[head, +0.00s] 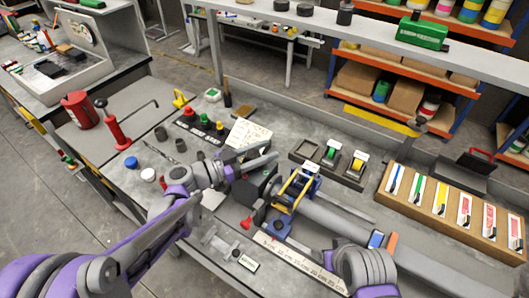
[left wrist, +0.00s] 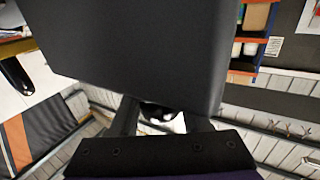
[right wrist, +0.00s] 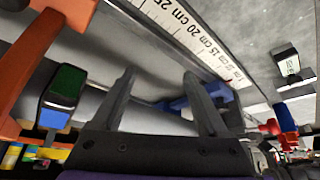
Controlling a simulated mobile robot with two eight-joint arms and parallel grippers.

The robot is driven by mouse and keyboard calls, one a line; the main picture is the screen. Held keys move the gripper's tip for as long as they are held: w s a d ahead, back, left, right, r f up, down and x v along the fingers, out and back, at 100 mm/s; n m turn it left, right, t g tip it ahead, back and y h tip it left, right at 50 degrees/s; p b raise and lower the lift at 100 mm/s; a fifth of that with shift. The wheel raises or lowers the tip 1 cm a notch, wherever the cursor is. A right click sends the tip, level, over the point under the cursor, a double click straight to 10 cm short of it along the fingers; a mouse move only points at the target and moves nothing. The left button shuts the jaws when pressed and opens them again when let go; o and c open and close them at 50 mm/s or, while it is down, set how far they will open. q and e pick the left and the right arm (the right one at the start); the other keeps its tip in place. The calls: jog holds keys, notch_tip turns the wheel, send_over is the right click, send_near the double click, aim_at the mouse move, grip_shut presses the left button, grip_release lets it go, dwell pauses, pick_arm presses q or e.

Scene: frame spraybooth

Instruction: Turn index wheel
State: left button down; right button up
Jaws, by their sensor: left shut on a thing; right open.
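My left gripper (head: 258,172) is at the middle of the bench, beside a dark block (head: 250,191). In the left wrist view a large dark block (left wrist: 140,50) fills the space in front of the left fingers (left wrist: 160,112), which are shut on it. My right gripper (right wrist: 165,95) is open and empty, over a grey tube (right wrist: 150,115). In the head view its fingers are mostly hidden by the wrist.
A long grey tube (head: 430,255) runs to the lower right. A ruler strip (head: 300,265) lies in front of it. A box of coloured cards (head: 440,205) stands at right and a tray with tape rolls (head: 325,172) behind. Red, yellow and green buttons (head: 204,121) stand at the back left.

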pick_arm(q)
jog(key=shift+w+a+n+t+y, duration=0.1)
jog(key=shift+n+t+y, duration=0.25)
jog(key=shift+t, duration=0.25)
jog(key=shift+c, duration=1.8)
grip_release()
jog(key=v, duration=1)
jog(key=shift+s+a+b, duration=0.2)
jog(key=shift+a+b, duration=0.15)
jog(key=shift+b, duration=0.1)
